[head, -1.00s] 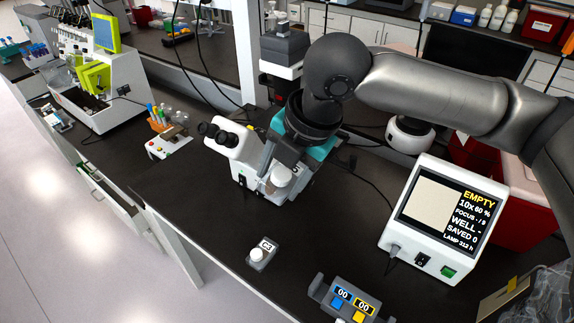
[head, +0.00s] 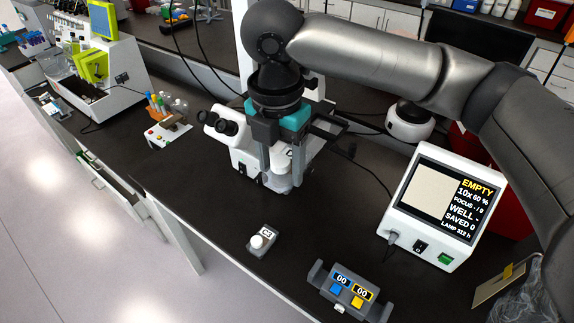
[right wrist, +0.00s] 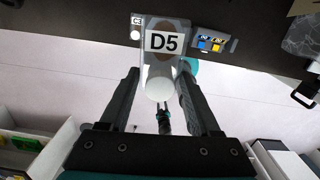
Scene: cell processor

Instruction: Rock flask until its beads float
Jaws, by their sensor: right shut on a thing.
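In the right wrist view a clear flask (right wrist: 160,66) labelled D5, with a rounded white end, sits between my right gripper's fingers (right wrist: 160,85). The gripper is shut on it. A brownish patch shows behind its label; beads cannot be made out. In the head view my right gripper (head: 280,165) points down in front of the white microscope (head: 247,160), hiding part of it. The held flask is not clear there. A small grey piece labelled C3 (head: 267,233) with a white round knob lies on the bench. My left gripper is not identifiable in either view.
A grey box with blue and yellow buttons (head: 322,278) stands at the bench's front. A white console (head: 425,252) reading EMPTY stands at right. A tube rack (head: 165,130) and a white machine (head: 115,90) are at left. Dark bench around C3 is clear.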

